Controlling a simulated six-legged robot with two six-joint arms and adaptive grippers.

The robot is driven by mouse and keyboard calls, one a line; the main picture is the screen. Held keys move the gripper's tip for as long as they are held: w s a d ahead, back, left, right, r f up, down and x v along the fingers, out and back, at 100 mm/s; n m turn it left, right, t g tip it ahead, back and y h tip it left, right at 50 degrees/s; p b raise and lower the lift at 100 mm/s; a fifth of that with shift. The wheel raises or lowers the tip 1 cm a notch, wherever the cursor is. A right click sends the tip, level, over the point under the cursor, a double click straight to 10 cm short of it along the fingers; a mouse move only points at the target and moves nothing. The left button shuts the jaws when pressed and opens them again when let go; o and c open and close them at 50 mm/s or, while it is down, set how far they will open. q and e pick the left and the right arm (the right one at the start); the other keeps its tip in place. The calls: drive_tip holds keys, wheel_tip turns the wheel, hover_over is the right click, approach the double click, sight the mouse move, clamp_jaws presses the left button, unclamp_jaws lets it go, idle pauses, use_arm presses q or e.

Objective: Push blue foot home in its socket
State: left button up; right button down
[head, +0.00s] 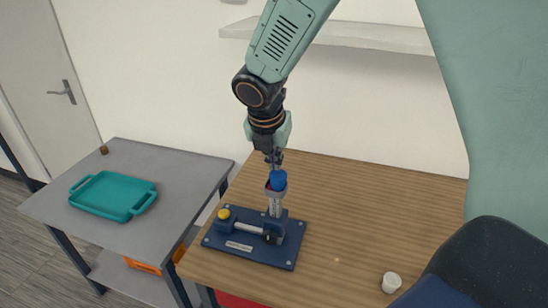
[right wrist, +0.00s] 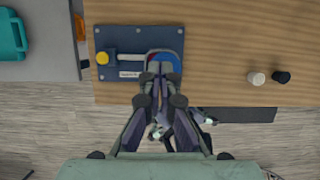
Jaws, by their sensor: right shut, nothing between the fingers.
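The blue foot (head: 278,180) sits at the top of a pale grey upright socket (head: 275,194), with a bit of red showing at its left side. The socket's post stands on a dark blue fixture plate (head: 272,262). My right gripper (head: 273,165) points down, shut and empty, directly above the blue foot; whether it touches cannot be told. In the right wrist view the shut fingertips (right wrist: 157,72) overlap the red and blue parts (right wrist: 178,62). How deep the foot sits is unclear. My left gripper is not in view.
The fixture has a yellow knob (head: 224,214) on a horizontal rod. A white cap (head: 391,282) lies on the wooden table (head: 350,220) at right; a black piece (right wrist: 282,77) is beside it. A teal tray (head: 112,196) rests on the grey table at left.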

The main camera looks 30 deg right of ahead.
drive_tip(key=shift+s+a+f, duration=0.15)
drive_tip(key=shift+s+f, duration=0.05)
drive_tip(key=shift+f, duration=0.05)
drive_tip(key=shift+f, duration=0.1)
